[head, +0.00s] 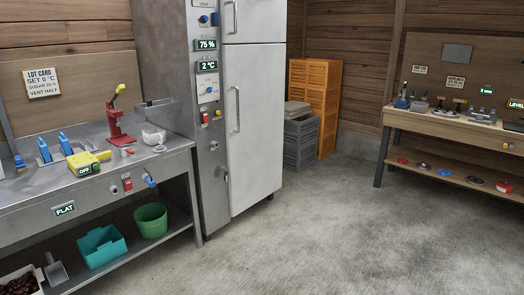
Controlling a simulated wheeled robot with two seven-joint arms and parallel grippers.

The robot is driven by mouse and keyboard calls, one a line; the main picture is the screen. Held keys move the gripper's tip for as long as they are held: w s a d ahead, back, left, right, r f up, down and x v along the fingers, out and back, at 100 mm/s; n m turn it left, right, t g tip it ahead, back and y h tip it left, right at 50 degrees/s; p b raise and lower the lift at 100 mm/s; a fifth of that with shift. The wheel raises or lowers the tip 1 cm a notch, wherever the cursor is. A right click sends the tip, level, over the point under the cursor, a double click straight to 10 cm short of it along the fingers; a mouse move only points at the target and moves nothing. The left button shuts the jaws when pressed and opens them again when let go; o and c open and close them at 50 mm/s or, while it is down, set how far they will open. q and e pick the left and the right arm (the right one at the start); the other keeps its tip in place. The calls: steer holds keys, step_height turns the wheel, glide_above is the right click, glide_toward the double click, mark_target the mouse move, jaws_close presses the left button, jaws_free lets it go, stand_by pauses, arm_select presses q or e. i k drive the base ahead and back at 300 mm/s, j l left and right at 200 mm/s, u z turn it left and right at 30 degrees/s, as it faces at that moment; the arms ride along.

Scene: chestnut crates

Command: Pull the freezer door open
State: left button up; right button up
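A tall grey cabinet (162,50) stands at the back, left of centre, and looks like the freezer. It has a small pale upper door (262,22) and a tall pale lower door (258,130). Both doors look shut. The upper door has a short upright handle (234,16) near its left edge. The lower door has a longer upright handle (236,110) near its left edge. No label shows which door is the freezer's. Neither of my grippers is in view.
A metal bench (100,178) with tools and a yellow device stands left of the cabinet. Orange crates (322,80) and a grey crate (300,145) are stacked to its right. A wooden workbench (450,125) stands at far right. The concrete floor (310,235) before the doors is clear.

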mark_target(241, 21)
steer(key=i, duration=1.85)
steer(key=i+z, duration=0.15)
steer(key=i, duration=0.25)
steer(key=i+j+z, duration=0.15)
steer(key=i, duration=0.3)
steer(key=i+j+z, duration=0.15)
steer(key=i, duration=0.25)
steer(key=i+j+z, duration=0.15)
steer(key=i, duration=0.25)
